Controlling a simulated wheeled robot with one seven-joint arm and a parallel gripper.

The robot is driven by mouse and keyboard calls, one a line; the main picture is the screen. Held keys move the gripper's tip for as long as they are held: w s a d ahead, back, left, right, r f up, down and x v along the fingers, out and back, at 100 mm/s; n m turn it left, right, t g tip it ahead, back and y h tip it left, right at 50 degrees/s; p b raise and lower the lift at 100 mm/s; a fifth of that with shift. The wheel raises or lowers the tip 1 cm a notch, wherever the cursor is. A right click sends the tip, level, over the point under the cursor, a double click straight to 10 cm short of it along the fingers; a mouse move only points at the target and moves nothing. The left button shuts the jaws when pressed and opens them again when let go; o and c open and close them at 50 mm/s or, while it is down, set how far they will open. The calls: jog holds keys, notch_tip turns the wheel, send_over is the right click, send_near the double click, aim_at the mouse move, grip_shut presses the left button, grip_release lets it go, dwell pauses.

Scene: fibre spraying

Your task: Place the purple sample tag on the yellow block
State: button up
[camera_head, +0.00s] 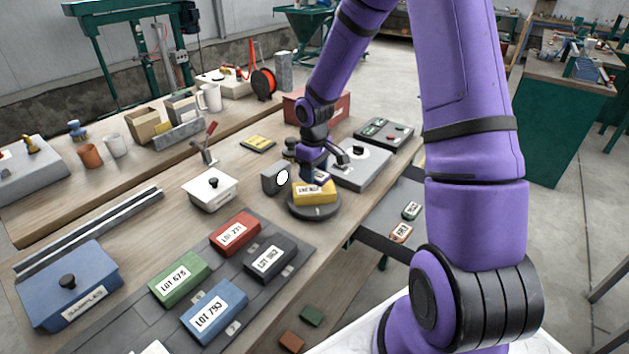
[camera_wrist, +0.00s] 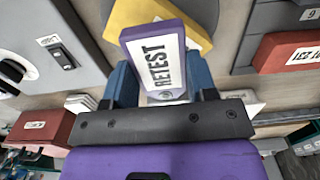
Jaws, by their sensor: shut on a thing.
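The purple sample tag (camera_wrist: 137,38), with a white label reading RETEST, sits between the two blue fingertips of my gripper (camera_wrist: 161,80) in the wrist view. My gripper is shut on it. The yellow block (camera_wrist: 122,16) shows just beyond the tag, partly covered by it. In the head view, the yellow block (camera_head: 327,196) with a white label rests on a dark round stand. My gripper (camera_head: 315,172) is right over its back part there. The tag is hard to make out in the head view, and I cannot tell whether it touches the block.
The round stand (camera_head: 313,212) is on the wooden bench, near its right edge. A grey device (camera_head: 362,170) stands to its right, and a small grey block with a white disc (camera_head: 270,180) to its left. Red, green, blue and dark lot blocks lie on a mat (camera_head: 300,243) in front.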

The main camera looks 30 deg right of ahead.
aim_at(314, 188)
jog(key=shift+f, duration=1.75)
jog(key=shift+f, duration=0.1)
jog(key=o, duration=0.9)
